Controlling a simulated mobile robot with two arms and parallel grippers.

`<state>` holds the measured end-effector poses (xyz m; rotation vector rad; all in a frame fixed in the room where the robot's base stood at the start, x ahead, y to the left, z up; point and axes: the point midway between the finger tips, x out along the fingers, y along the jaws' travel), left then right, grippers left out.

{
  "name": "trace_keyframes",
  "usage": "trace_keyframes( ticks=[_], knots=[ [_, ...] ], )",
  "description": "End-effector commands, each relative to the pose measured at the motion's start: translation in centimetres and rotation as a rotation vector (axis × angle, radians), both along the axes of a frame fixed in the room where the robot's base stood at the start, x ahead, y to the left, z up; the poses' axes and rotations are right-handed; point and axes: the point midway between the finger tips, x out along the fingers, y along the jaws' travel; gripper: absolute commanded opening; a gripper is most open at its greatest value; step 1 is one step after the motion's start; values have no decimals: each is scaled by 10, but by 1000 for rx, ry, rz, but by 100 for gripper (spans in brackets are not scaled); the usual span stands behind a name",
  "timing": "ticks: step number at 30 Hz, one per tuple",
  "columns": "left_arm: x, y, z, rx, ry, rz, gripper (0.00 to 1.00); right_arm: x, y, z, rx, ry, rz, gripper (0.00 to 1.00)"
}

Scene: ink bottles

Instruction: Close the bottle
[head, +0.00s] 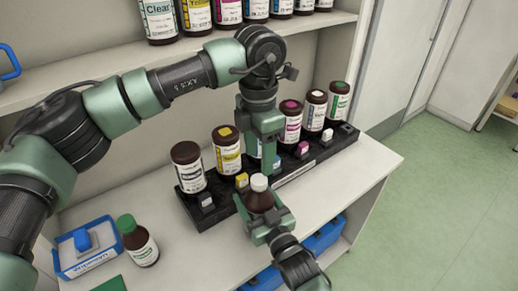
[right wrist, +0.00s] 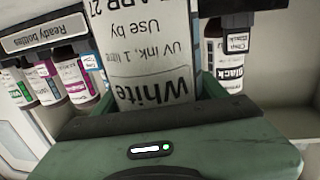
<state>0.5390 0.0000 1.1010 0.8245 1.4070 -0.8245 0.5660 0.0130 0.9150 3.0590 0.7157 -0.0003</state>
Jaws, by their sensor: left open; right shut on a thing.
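A brown bottle (head: 259,201) with a white cap (head: 259,183) stands upright in my right gripper (head: 264,213), in front of the black rack. The cap sits on the bottle's top; I cannot tell how tight it is. In the right wrist view the bottle's label (right wrist: 143,50) reads "White", upside down, close against my gripper. My left gripper (head: 266,160) points down just above and behind the cap, with its jaws open and nothing seen between them. It partly hides the rack behind it.
A black rack (head: 222,209) holds several ink bottles with coloured caps. A green-capped bottle (head: 137,241) stands at the left beside a blue-edged wipes box (head: 83,262). More bottles line the shelf (head: 110,72) above. Blue bins (head: 323,236) sit below the table. The table's right end (head: 370,160) is clear.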

Motion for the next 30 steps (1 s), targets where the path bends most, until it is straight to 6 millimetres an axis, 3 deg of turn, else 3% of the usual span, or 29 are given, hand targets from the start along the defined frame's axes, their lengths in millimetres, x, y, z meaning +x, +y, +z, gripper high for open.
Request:
trace_keyframes(
  ticks=[9,15,21,30],
  knots=[
    [1,0,6,0,1,744,56,0,0,0,0,1,0,0],
    [1,0,8,0,2,1103,56,0,0,0,0,1,0,0],
    [1,0,9,1,3,1274,56,0,0,0,0,1,0,0],
    [1,0,10,0,2,1297,56,0,0,0,0,1,0,0]
  ],
)
